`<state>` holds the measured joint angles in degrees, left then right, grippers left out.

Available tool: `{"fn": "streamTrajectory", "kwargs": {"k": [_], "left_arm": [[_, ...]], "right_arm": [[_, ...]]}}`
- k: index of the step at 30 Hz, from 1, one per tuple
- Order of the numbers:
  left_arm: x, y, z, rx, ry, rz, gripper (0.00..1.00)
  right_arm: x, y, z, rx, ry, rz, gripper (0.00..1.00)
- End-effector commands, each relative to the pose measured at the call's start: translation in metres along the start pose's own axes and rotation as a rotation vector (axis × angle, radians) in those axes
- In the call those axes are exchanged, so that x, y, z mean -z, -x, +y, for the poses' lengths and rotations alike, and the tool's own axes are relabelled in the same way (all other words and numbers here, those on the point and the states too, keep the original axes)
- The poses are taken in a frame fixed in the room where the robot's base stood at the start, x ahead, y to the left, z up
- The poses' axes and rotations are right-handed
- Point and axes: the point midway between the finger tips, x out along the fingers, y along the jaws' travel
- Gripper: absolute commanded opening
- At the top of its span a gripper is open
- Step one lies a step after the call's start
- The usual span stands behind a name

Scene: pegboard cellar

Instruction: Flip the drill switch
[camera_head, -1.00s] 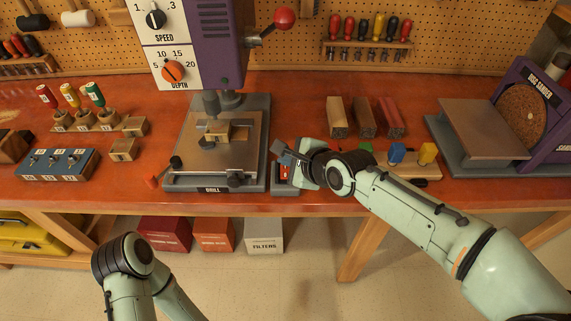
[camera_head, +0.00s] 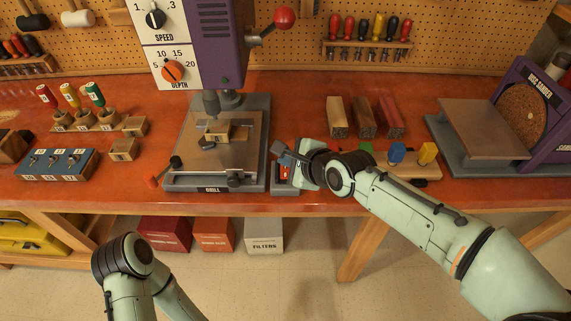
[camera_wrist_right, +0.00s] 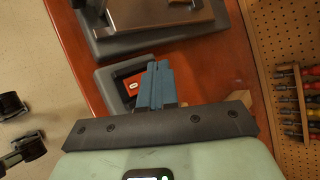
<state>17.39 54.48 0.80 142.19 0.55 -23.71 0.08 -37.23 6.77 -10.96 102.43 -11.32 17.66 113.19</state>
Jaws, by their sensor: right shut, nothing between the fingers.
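The drill (camera_head: 215,50) is a purple machine with a dial panel, standing on a grey base on the bench. Its switch box (camera_head: 284,188), grey with a red switch, sits at the bench front just right of the base. The red switch (camera_wrist_right: 134,86) shows in the right wrist view, beside my finger tips. My right gripper (camera_head: 284,152) is shut and empty over the box and hides part of it. Its blue-grey fingers also show in the wrist view (camera_wrist_right: 158,68); I cannot tell whether they touch the switch. My left gripper is outside the head view.
A wooden block (camera_head: 217,131) is held on the drill's table. A rack of colored pegs (camera_head: 400,163) stands close right of my right gripper. Wood blocks (camera_head: 365,118) and the disc sander (camera_head: 520,110) are further right.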

Motion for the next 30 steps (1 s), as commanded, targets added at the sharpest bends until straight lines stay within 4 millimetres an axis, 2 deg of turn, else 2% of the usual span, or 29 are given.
{"fn": "streamTrajectory", "kwargs": {"k": [30], "left_arm": [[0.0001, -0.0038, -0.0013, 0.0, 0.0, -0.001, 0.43]], "right_arm": [[0.0059, -0.0081, 0.0062, -0.001, -0.001, 0.0, 0.0]]}}
